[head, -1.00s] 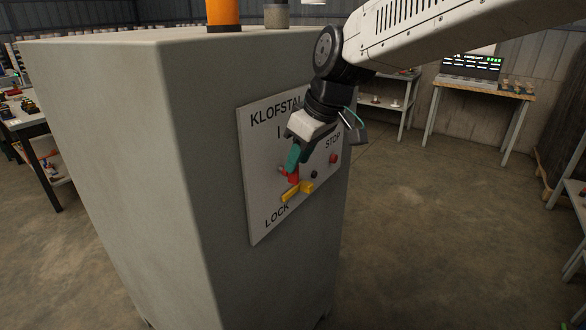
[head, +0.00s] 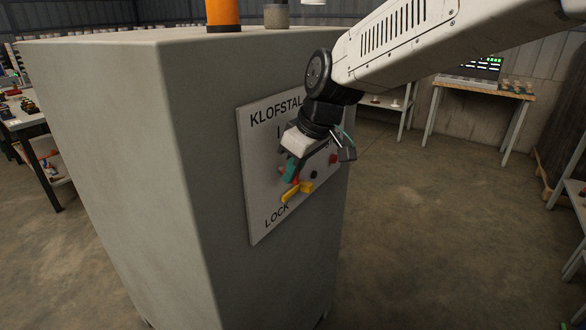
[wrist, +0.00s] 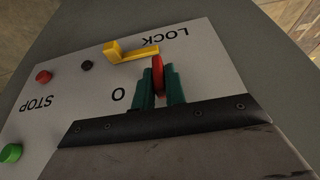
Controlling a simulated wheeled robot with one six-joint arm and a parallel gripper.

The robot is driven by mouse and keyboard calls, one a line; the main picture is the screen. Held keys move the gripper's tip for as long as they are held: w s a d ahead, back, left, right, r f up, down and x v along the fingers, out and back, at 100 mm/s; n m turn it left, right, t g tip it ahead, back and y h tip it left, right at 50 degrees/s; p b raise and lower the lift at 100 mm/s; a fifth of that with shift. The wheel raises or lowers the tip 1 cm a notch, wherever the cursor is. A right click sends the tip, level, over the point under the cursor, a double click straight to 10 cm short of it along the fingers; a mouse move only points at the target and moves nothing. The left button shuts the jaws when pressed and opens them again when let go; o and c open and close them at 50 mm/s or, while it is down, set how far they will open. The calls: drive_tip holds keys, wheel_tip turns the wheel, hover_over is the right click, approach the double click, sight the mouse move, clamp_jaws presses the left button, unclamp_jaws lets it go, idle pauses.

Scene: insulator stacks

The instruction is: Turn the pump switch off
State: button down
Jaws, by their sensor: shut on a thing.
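The pump switch is a red handle (wrist: 158,75) on the white control panel (head: 262,205) of a grey cabinet. In the wrist view it stands between the two green fingers of my gripper (wrist: 159,86), which is shut on it. In the head view my gripper (head: 289,170) is at the panel, and its fingers and wrist hide most of the handle. A "0" mark shows near the fingers in the wrist view. The yellow lock piece (wrist: 130,52) sits close beside the handle, by the word LOCK; it also shows in the head view (head: 298,191).
A red button (wrist: 43,76) by the word STOP, a small black knob (wrist: 87,66) and a green button (wrist: 11,153) are on the same panel. The cabinet (head: 130,160) fills the left. Open floor (head: 430,240) lies to its right, with tables behind.

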drive_tip(key=shift+w, duration=0.1)
drive_tip(key=shift+w+d+f+m+g+y, duration=0.2)
drive_tip(key=shift+m+g+y, duration=0.55)
drive_tip(key=shift+g+y, duration=1.25)
drive_tip(key=shift+w+d+f+m+g+y, duration=0.2)
drive_tip(key=shift+m+g+y, duration=0.5)
drive_tip(key=shift+g+y, duration=1.25)
drive_tip(key=shift+f+m+g+y, duration=0.25)
drive_tip(key=shift+m+g+y, duration=0.5)
drive_tip(key=shift+g+y, duration=1.2)
drive_tip(key=shift+y, duration=0.3)
drive_tip(key=c, duration=1.5)
unclamp_jaws()
drive_tip(key=shift+v, duration=3.9)
drive_tip(key=shift+r, duration=0.1)
